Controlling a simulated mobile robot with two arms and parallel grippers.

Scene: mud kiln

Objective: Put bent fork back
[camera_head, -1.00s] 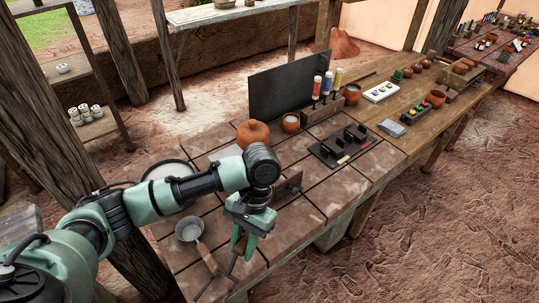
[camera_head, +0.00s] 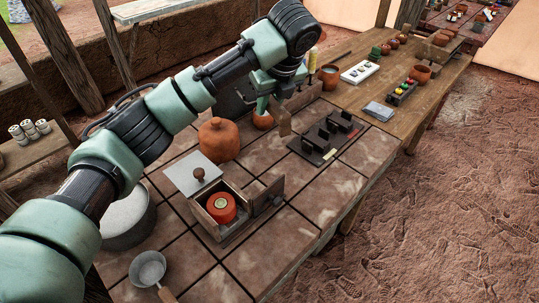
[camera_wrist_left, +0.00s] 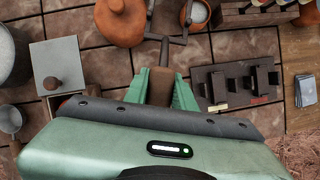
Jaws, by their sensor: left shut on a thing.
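The bent fork (camera_wrist_left: 161,86) is in my left gripper (camera_wrist_left: 163,77); the wrist view shows its brown handle between the green fingers and its dark forked end reaching away over the tiles. In the head view my left gripper (camera_head: 268,103) is above the tiled table, behind the black slotted stand (camera_head: 325,138), near a small terracotta pot (camera_head: 263,121). The arm hides part of the area behind, and the fork's prongs are hard to make out there. My right gripper is not in view.
A round orange jar (camera_head: 219,141) stands left of the gripper. A small open kiln box (camera_head: 232,230) holds an orange pot (camera_head: 221,208); a pan (camera_head: 148,268) lies at the front left. A wooden table with palettes (camera_head: 362,72) lies right. Bare tiles show at front (camera_head: 318,189).

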